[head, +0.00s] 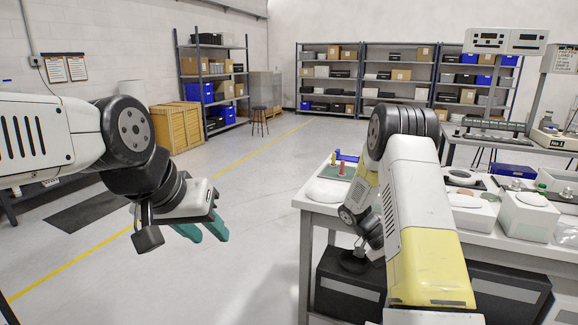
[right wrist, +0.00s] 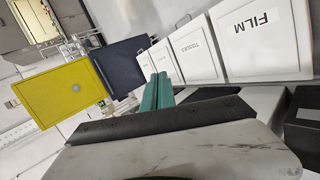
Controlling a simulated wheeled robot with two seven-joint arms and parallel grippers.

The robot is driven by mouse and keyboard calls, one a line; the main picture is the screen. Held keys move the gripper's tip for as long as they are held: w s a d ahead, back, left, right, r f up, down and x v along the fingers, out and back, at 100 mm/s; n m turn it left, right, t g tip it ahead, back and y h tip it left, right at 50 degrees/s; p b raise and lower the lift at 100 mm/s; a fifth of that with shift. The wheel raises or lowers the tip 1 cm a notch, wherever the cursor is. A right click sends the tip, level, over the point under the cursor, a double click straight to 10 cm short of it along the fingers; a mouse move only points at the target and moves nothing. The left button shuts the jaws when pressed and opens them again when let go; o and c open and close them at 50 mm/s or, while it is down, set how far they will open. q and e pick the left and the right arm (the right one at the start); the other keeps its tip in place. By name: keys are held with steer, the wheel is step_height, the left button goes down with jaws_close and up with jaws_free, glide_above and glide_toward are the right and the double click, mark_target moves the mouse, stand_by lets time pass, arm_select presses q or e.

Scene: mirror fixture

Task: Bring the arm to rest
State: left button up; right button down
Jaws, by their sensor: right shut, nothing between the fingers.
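My left gripper (head: 207,232) hangs in the air at the left of the head view, over bare floor and clear of the workbench. Its two teal fingers stand apart with nothing between them. My right arm crosses the front of the workbench (head: 313,207) in the head view, bent down at the wrist near the bench's left end. Its fingers cannot be made out there. In the right wrist view my right gripper (right wrist: 158,82) shows its teal fingers together and empty, in front of a row of white bins.
The white bins (right wrist: 262,35) carry labels, one reading FILM. A yellow panel (right wrist: 75,87) and a dark blue panel (right wrist: 122,62) are beside them. A green mat (head: 342,173) and white fixtures (head: 527,215) are on the bench. A stool (head: 259,118) stands farther back. Open floor lies left of the bench.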

steer(key=s+a+r+n+t+y, duration=0.3)
steer(key=s+a+r+t, duration=0.1)
steer(key=r, duration=0.5)
steer(key=s+a+r+n+t+y, duration=0.2)
steer(key=s+a+r, duration=0.4)
steer(key=a+r, duration=0.3)
steer(key=s+a+r+n+t+y, duration=0.3)
steer(key=s+a+r+t+y, duration=0.2)
steer(key=r, duration=0.4)
steer(key=shift+s+a+r+n+t, duration=0.35)
steer(key=shift+s+a+t, duration=0.3)
steer(key=shift+t, duration=0.25)
